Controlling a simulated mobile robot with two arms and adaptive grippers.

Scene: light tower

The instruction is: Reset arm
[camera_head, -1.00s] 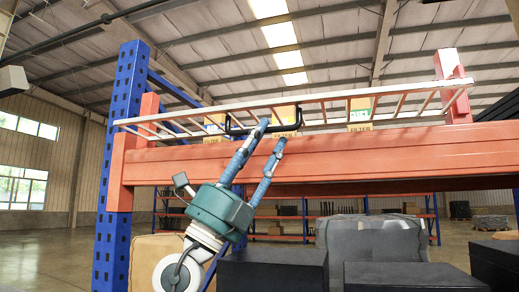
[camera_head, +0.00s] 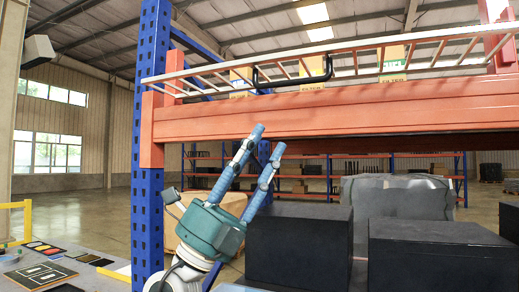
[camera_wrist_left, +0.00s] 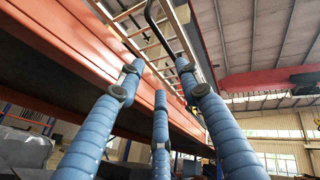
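My left gripper (camera_head: 266,142) is in front of the orange shelf beam (camera_head: 330,108), its blue fingers pointing up and spread apart with nothing between them. The fingertips are below the black handle (camera_head: 293,71) on the ladder-like rail (camera_head: 400,48) above the beam, and apart from it. In the left wrist view the fingers (camera_wrist_left: 158,85) are also spread, with the handle (camera_wrist_left: 157,22) beyond them. My right gripper is in neither view.
A blue upright (camera_head: 150,150) stands left of my left gripper. Black boxes (camera_head: 298,245) stand close at its right, with a grey wrapped load (camera_head: 398,197) behind. Several boxes (camera_head: 311,68) sit behind the rail. A table with small panels (camera_head: 38,275) is at the lower left.

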